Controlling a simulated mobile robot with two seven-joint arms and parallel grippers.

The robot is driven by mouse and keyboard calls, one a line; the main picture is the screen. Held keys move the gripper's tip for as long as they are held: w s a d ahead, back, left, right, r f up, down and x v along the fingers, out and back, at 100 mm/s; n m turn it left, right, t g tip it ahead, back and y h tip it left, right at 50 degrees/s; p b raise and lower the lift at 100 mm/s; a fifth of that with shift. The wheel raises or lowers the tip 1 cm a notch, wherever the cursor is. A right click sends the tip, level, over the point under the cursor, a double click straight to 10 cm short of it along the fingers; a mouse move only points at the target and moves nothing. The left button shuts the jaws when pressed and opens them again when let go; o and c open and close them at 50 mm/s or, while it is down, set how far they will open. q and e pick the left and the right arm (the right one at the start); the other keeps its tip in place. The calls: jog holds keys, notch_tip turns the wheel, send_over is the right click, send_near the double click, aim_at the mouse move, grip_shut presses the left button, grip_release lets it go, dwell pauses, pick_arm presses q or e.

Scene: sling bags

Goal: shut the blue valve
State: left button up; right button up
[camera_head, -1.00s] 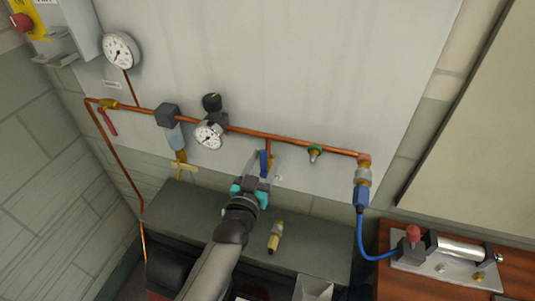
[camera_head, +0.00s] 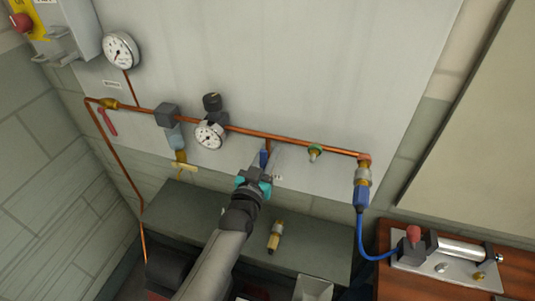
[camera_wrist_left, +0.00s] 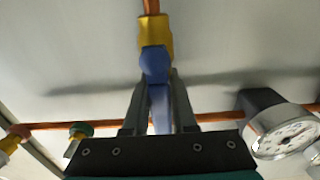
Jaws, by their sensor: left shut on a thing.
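The blue valve has a blue lever (camera_head: 264,158) on a brass body, on a short copper branch below the horizontal copper pipe (camera_head: 300,145). My left gripper (camera_head: 268,156) is at the lever, and its arm comes up from below. In the left wrist view, the blue lever (camera_wrist_left: 154,65) lies between the two fingers of the left gripper (camera_wrist_left: 157,78), which are shut on it. The brass body (camera_wrist_left: 155,35) shows just beyond the fingertips. In the head view the gripper hides most of the valve body. My right gripper is not in view.
To the left on the pipe are a regulator gauge (camera_head: 209,135), a filter block (camera_head: 167,115) and a red lever (camera_head: 107,122). A green-ringed fitting (camera_head: 315,152) and a blue hose (camera_head: 364,240) are to the right. A loose brass fitting (camera_head: 275,237) lies on the grey ledge (camera_head: 320,240).

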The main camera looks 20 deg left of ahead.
pick_arm(q)
grip_shut()
dwell(0.6)
